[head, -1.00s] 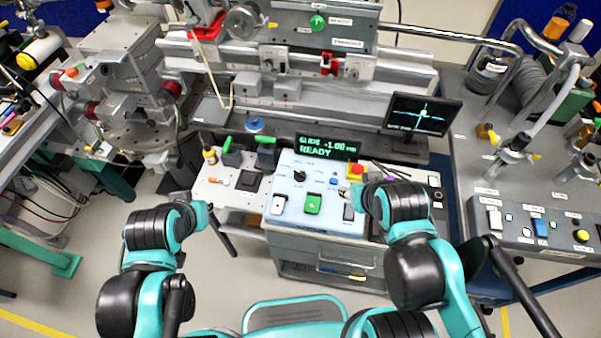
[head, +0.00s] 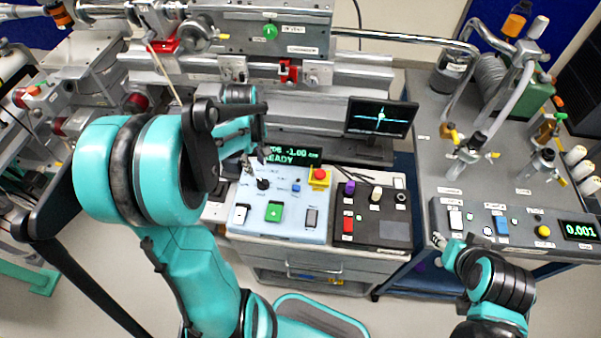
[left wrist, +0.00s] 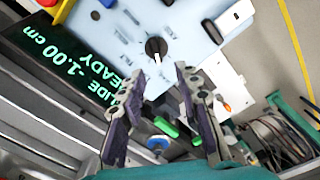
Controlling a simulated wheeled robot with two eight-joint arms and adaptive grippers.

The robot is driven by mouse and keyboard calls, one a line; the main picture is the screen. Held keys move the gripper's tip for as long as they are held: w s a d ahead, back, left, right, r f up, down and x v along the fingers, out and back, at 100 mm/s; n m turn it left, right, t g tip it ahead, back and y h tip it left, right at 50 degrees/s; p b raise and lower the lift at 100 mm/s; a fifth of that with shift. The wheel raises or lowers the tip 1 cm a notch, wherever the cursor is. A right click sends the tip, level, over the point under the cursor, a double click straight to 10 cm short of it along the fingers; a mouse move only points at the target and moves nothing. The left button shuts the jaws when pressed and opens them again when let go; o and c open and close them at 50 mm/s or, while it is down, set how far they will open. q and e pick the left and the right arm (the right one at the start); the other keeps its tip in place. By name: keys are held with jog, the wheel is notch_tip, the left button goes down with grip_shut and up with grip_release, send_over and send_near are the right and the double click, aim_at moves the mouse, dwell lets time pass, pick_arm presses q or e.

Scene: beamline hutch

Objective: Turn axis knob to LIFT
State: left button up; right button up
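The axis knob (head: 263,184) is a small black knob on the pale blue control panel (head: 300,224). In the left wrist view the knob (left wrist: 156,47) shows a white mark on its side toward the display; its labels are too small to read. My left gripper (head: 254,163) is over the panel's back-left corner. In the left wrist view its fingers (left wrist: 163,72) are apart with nothing between them, and the knob lies just beyond the tips. My right gripper (head: 440,241) is at the front of the right-hand cart, its fingers too small to judge.
The display (head: 292,155) behind the panel shows -1.00 cm and READY. A red stop button (head: 319,174), green button (head: 274,211) and blue button (head: 296,187) sit near the knob. A dark panel (head: 382,232) with a purple knob (head: 350,187) adjoins at right.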

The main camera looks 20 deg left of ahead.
aim_at(261, 180)
pick_arm(q)
jog(key=shift+w+d+f, duration=0.1)
jog(key=shift+w+f, duration=0.15)
jog(key=shift+f, duration=0.1)
jog(key=shift+w+f, duration=0.1)
jog(key=shift+f, duration=0.25)
notch_tip(261, 180, down, 7)
jog(key=b, duration=0.3)
pick_arm(e)
jog(key=f, duration=0.2)
jog(key=shift+s+d+f, duration=0.2)
jog(key=shift+d+f, duration=0.15)
jog(key=shift+f, duration=0.05)
pick_arm(q)
grip_shut()
